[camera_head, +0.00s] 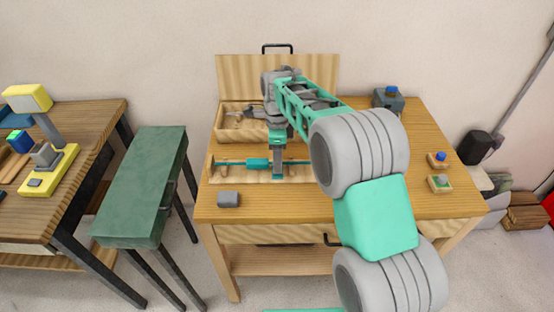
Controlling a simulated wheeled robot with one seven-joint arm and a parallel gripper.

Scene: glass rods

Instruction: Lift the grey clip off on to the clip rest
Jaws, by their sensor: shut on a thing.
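My gripper (278,174) points straight down over the wooden rack (222,178) on the workbench, at the rod lying along it. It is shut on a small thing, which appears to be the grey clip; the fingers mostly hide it. The thin rod (232,163), with a teal sleeve, runs left to right across the rack. A grey block (228,199) lies on the bench in front of the rack's left end. I cannot tell for certain which thing is the clip rest.
An open wooden box (227,122) with grey items stands behind the rack. Two small blocks, one with a blue top (438,158) and one with a green top (440,182), sit at the bench's right. A blue-topped grey container (388,98) stands at the back. The bench's front is mostly clear.

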